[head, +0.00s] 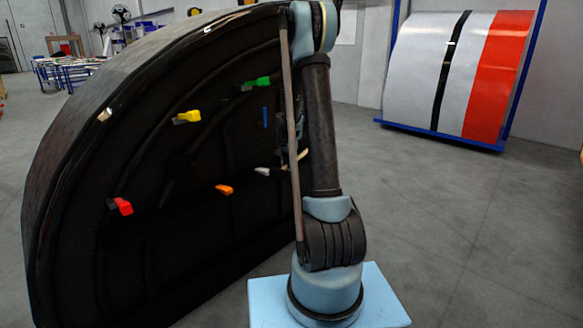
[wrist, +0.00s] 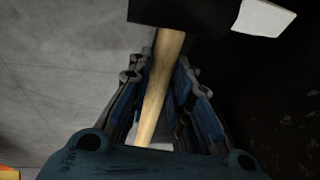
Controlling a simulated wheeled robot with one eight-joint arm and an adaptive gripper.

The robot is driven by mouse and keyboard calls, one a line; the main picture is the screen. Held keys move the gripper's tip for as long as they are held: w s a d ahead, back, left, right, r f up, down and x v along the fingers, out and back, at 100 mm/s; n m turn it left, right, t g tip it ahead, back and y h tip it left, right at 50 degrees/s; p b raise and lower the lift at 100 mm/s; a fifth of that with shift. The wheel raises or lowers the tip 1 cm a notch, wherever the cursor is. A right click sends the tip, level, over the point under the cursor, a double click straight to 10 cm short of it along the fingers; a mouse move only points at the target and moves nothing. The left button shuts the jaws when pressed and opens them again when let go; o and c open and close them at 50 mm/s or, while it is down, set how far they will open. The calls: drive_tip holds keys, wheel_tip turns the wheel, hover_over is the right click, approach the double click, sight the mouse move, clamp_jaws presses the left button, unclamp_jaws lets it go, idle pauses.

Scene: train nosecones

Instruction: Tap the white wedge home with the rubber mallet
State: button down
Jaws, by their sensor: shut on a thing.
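My gripper (wrist: 160,72) is shut on the wooden handle of the rubber mallet (wrist: 158,92) in the wrist view. The mallet's black head (wrist: 180,12) lies beyond the fingertips at the top. A white block (wrist: 263,17), which looks like the white wedge, shows just right of the head; I cannot tell whether they touch. In the head view the white wedge (head: 262,171) sits on the dark inner face of the nosecone (head: 160,235), just left of my arm. My arm mostly hides the gripper and mallet there.
Red (head: 121,206), orange (head: 224,189), yellow (head: 187,117) and green (head: 257,83) wedges sit on the same nosecone face. A striped curved panel in a blue frame (head: 445,139) stands back right. Tables (head: 80,70) stand far left.

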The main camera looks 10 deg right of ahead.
drive_tip(key=shift+w+a, duration=0.15)
drive_tip(key=shift+w, duration=0.05)
drive_tip(key=shift+s, duration=0.1)
drive_tip(key=shift+s+d, duration=0.45)
drive_tip(key=shift+s, duration=0.05)
drive_tip(key=shift+a, duration=0.1)
drive_tip(key=shift+w+a, duration=0.9)
drive_tip(key=shift+w, duration=0.3)
drive_tip(key=shift+s+d, duration=0.4)
drive_tip(key=shift+s, duration=0.2)
drive_tip(key=shift+w, duration=0.1)
